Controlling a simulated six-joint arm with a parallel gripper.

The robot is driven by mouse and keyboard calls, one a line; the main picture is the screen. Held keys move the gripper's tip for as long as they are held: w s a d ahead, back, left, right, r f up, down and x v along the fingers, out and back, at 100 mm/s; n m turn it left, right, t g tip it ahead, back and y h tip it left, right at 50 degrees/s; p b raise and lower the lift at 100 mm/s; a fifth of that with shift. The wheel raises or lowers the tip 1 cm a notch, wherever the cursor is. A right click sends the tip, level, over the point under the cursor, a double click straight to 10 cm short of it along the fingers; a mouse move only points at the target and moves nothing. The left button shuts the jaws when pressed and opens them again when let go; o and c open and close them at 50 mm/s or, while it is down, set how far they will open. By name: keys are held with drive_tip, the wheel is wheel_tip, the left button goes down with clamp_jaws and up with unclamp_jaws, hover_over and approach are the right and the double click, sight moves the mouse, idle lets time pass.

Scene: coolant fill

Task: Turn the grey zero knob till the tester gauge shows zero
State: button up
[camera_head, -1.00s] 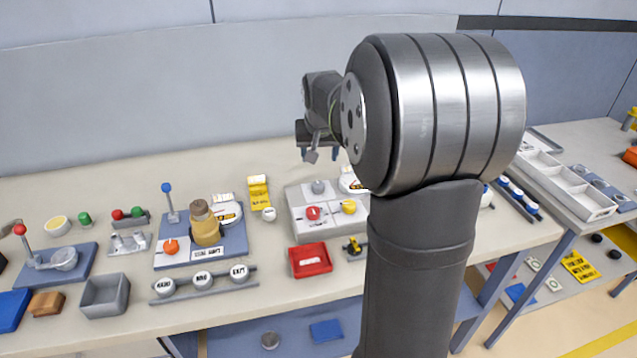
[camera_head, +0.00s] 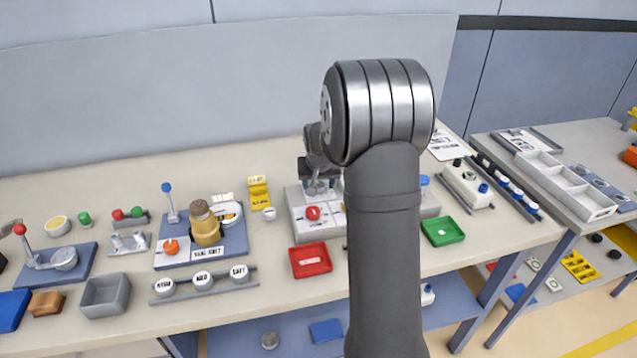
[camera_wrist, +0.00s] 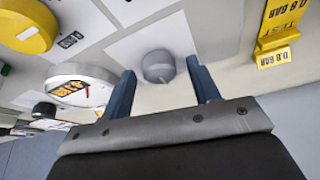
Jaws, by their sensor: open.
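In the head view my gripper (camera_head: 318,186) is over the back of the grey tester box (camera_head: 298,222) and covers the knob. A white dial with a yellow label (camera_wrist: 78,88), seemingly the gauge, shows in the wrist view; its reading is not legible. My arm hides it in the head view.
A yellow knob (camera_wrist: 28,24) lies left of the grey one in the wrist view. A red knob (camera_head: 312,213) is at the box's front. A yellow tag stand (camera_head: 259,192) stands left of the box. Red (camera_head: 310,261) and green (camera_head: 442,231) trays sit in front.

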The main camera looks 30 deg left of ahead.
drive_tip(key=shift+c, duration=0.5)
drive_tip(key=c, duration=0.9)
drive_tip(key=shift+m, duration=0.3)
drive_tip(key=m, duration=0.2)
drive_tip(key=m+h, duration=0.2)
drive_tip(key=m, duration=0.1)
drive_tip(key=shift+s+a+m+t, duration=0.1)
drive_tip(key=shift+a+m+t, duration=0.2)
drive_tip(key=shift+t, duration=0.1)
drive_tip(key=m+h, duration=0.1)
drive_tip(key=m, duration=0.1)
drive_tip(key=m+h, duration=0.1)
drive_tip(key=m, duration=0.2)
drive_tip(key=shift+m+g, duration=0.3)
drive_tip(key=shift+h, duration=0.3)
